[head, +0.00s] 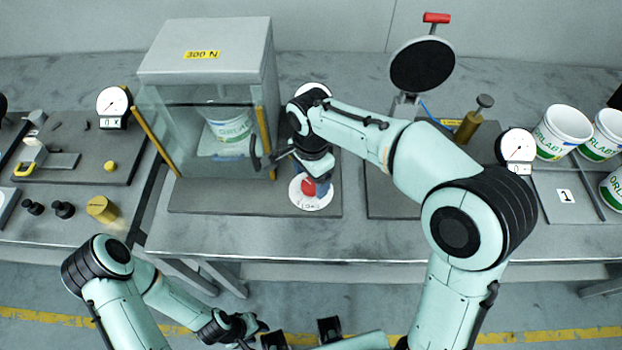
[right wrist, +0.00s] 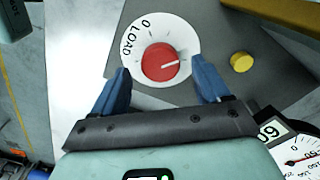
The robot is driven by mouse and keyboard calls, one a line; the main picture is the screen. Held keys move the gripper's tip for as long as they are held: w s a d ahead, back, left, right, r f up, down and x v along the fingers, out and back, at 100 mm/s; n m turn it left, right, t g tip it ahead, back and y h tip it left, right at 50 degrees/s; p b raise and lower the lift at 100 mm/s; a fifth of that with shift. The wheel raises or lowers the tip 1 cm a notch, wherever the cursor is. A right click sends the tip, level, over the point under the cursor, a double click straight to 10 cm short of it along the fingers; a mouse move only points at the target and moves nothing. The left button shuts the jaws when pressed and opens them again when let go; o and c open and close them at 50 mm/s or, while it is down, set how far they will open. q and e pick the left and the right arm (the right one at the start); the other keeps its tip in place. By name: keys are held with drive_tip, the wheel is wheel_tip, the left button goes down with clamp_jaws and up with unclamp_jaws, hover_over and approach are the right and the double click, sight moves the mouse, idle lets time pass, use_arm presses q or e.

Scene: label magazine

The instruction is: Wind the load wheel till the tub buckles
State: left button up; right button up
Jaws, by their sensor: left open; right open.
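The load wheel is a red knob (right wrist: 160,62) on a white dial marked "0 LOAD". Its white pointer line aims right and slightly up in the right wrist view. In the head view the red knob (head: 308,186) shows partly behind my right gripper (head: 319,182). In the right wrist view that gripper (right wrist: 160,66) is open, its blue fingers on either side of the knob with gaps showing. A white tub (head: 230,124) with green lettering stands upright in the glass-fronted press (head: 205,55) labelled "300 N". My left gripper (head: 302,334) is open and empty, low in front of the bench.
A yellow button (right wrist: 240,62) is right of the dial in the wrist view, near a gauge (right wrist: 298,152). White tubs (head: 562,130) stand at the right of the bench. A round black plate (head: 422,65) with a red handle stands behind my right arm.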

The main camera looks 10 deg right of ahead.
sight(311, 184)
use_arm(q)
drive_tip(key=shift+w+r+p, duration=0.35)
drive_tip(key=shift+r+p, duration=0.05)
drive_tip(key=shift+r, duration=0.15)
drive_tip(key=shift+w+r+p, duration=0.35)
drive_tip(key=shift+r, duration=0.2)
use_arm(e)
wheel_tip(311, 184, up, 11)
